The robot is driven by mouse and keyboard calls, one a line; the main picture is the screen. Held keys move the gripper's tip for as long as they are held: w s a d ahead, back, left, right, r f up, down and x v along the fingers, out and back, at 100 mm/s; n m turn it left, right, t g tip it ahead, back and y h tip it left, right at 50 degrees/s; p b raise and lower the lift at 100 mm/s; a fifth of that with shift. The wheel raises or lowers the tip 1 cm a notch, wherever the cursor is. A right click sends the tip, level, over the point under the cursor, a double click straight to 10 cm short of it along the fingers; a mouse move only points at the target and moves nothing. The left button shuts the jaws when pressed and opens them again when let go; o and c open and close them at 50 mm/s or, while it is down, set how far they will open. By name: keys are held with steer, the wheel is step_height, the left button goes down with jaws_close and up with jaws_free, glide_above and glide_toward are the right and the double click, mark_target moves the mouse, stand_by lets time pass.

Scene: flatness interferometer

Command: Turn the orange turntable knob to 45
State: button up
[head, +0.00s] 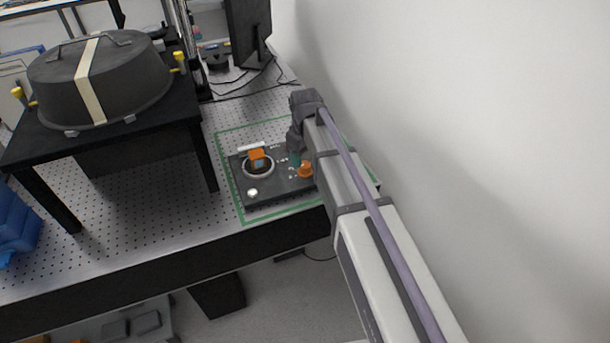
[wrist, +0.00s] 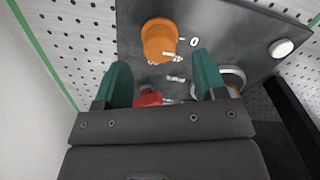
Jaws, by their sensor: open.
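The orange knob (head: 305,170) is a short round cylinder on the right part of a dark panel (head: 285,190). In the wrist view the knob (wrist: 160,38) stands just beyond my fingertips, with a white "0" and other small, unreadable marks beside it. My gripper (wrist: 160,62) is open, its two teal fingers apart and not around the knob. A red part (wrist: 148,97) shows between the fingers, partly hidden by the gripper body. In the head view my gripper (head: 295,158) is beside the knob, mostly hidden by my arm. I cannot read the knob's setting.
The panel also carries a pale ring (head: 246,169) with an orange block (head: 257,155) and a white button (head: 252,193). A green outline (head: 235,190) surrounds it on the perforated table. A black stand with a dark domed cover (head: 60,85) is left; a wall is right.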

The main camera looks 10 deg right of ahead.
mark_target(305, 164)
step_height(305, 164, down, 4)
steer(key=shift+f+b, duration=0.1)
steer(key=shift+b, duration=1.05)
steer(key=shift+c, duration=0.4)
steer(key=c, duration=0.8)
steer(key=shift+c, duration=0.2)
